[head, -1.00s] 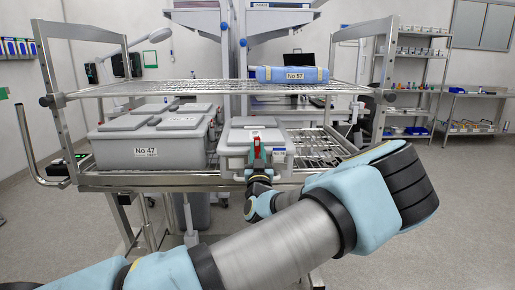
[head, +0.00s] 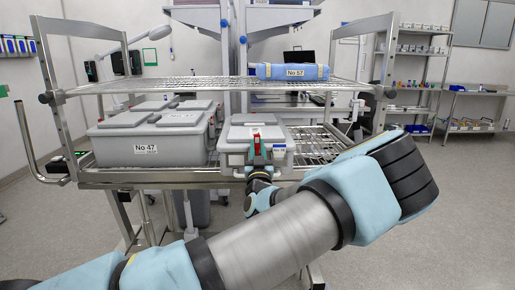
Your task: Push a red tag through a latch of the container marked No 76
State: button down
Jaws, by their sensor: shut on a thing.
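My gripper (head: 258,163) is at the container's front face, shut on a red tag (head: 257,144). The tag stands upright in front of the container's front latch area. The gripper and tag hide the latch, so I cannot tell whether the tag is through it.
A larger grey container marked No 47 (head: 150,148) stands to the left on the lower shelf (head: 120,176). A blue wrapped pack marked No 57 (head: 292,72) lies on the upper wire shelf (head: 200,86). The lower shelf has free room at right.

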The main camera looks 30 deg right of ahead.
jog(key=shift+f, duration=0.2)
jog(key=shift+f+b, duration=0.5)
jog(key=shift+b, duration=0.2)
jog(key=shift+f+b, duration=0.45)
jog(key=shift+b, duration=0.05)
dwell(0.4)
jog(key=c, duration=0.6)
grip_release()
jog(key=shift+c, duration=0.2)
jog(key=shift+o, duration=0.4)
jog(key=o, duration=0.4)
